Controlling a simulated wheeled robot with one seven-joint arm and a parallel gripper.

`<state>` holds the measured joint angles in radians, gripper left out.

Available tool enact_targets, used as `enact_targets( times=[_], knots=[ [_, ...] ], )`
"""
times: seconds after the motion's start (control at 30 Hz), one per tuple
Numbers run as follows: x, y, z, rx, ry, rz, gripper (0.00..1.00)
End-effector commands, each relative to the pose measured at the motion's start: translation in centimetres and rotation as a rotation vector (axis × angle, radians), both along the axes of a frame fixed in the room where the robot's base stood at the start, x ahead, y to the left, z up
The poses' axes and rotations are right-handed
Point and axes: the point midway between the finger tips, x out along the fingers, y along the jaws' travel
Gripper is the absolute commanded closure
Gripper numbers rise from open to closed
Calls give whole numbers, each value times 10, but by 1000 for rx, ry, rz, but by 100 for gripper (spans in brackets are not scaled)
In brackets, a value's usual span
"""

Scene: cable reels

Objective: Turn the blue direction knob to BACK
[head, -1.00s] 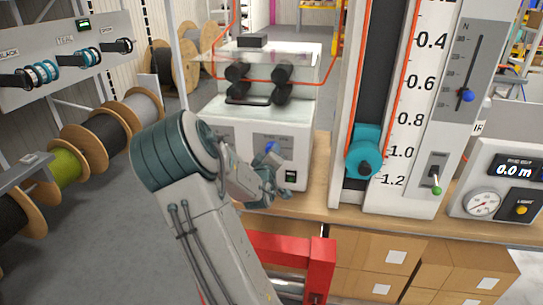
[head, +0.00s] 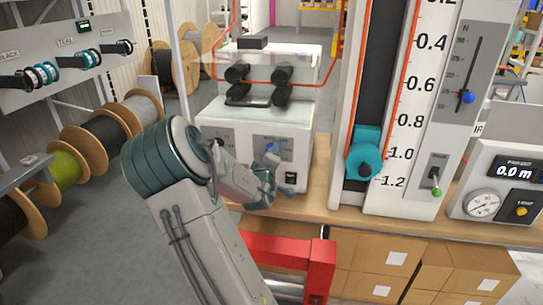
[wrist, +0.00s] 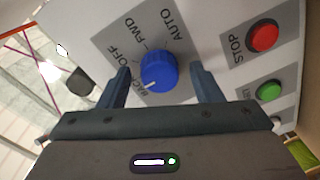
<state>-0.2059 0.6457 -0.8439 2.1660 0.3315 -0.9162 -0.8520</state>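The labels OFF, FWD and AUTO run around the knob above that. My gripper (wrist: 160,78) is open, with one finger on each side of the knob and a small gap visible on both sides. I cannot tell whether the fingertips reach past the knob's face.
A red STOP button (wrist: 263,36) and a green button (wrist: 269,91) lie right of the knob in the wrist view. The tall gauge with a teal slider (head: 364,158) stands right of the machine. Cable reels (head: 106,140) stand at the left.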

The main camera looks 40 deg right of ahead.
Motion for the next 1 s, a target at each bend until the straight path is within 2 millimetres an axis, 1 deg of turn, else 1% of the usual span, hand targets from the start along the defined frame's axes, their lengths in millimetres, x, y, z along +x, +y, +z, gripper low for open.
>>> enact_targets(
  times=[0.23, 0.37, 0.47, 0.8, 1.0],
  knots=[
    [0, 0, 0, 0, -1, 0, 42],
    [-5, 6, 0, 1, -1, 0, 42],
    [-14, 17, 0, 4, -2, 2, 42],
    [-64, 73, 3, 4, -2, 3, 42],
    [-84, 95, 4, 2, -3, 3, 42]
  ],
)
